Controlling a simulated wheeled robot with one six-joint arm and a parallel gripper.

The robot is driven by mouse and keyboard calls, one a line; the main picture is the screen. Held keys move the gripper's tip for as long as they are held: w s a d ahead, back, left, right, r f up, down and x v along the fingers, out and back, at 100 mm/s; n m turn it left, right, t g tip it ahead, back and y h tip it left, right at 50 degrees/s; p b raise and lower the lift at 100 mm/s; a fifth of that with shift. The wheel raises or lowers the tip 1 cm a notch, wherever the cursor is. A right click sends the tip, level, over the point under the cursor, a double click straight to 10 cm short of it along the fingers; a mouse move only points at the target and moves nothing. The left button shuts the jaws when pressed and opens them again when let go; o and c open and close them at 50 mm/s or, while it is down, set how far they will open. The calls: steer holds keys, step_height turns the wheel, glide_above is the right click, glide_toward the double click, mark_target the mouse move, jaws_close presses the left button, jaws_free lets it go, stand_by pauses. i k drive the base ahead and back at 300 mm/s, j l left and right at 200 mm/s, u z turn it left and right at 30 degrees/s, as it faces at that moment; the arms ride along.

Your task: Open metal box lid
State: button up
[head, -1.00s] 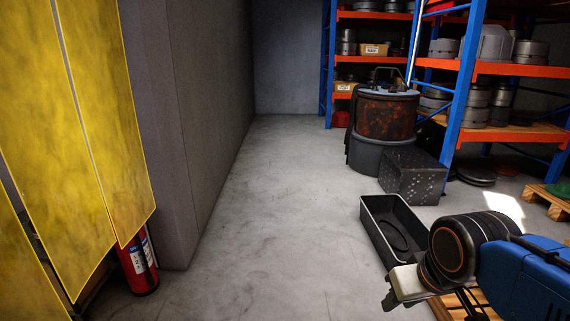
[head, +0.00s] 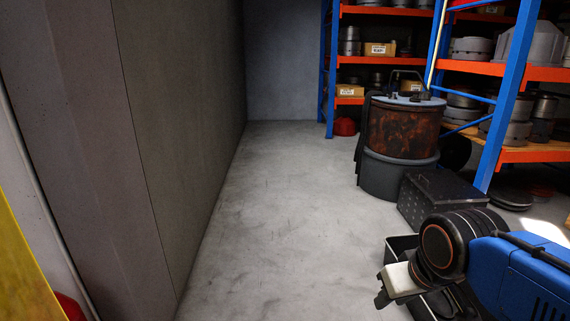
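A dark, speckled metal box (head: 436,189) sits on the floor in front of the shelf post and beside a rusty drum. Its top looks closed. My gripper (head: 381,293) is at the lower right, in the near foreground, apart from the box. It has a pale block and dark fingers. I cannot make out the gap between the fingers. My blue and black arm hides part of the box's near right side.
The rusty drum (head: 402,130) stands in a grey tub (head: 400,176). Blue and orange shelving (head: 510,72) fills the right. A grey wall runs along the left. The middle floor is clear.

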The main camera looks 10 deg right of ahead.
mark_target(441, 186)
steer(key=i, duration=1.75)
steer(key=i+j+z, duration=0.1)
steer(key=i+z, duration=0.25)
steer(key=i, duration=0.2)
steer(key=i+j+z, duration=0.35)
steer(key=i, duration=0.2)
steer(key=i+j+z, duration=0.35)
steer(key=i, duration=0.2)
steer(key=i+j+z, duration=0.65)
steer(key=j+z, duration=0.15)
steer(key=i+j+z, duration=0.25)
steer(key=j, duration=0.25)
steer(key=k+l, duration=0.05)
steer(key=k, duration=0.05)
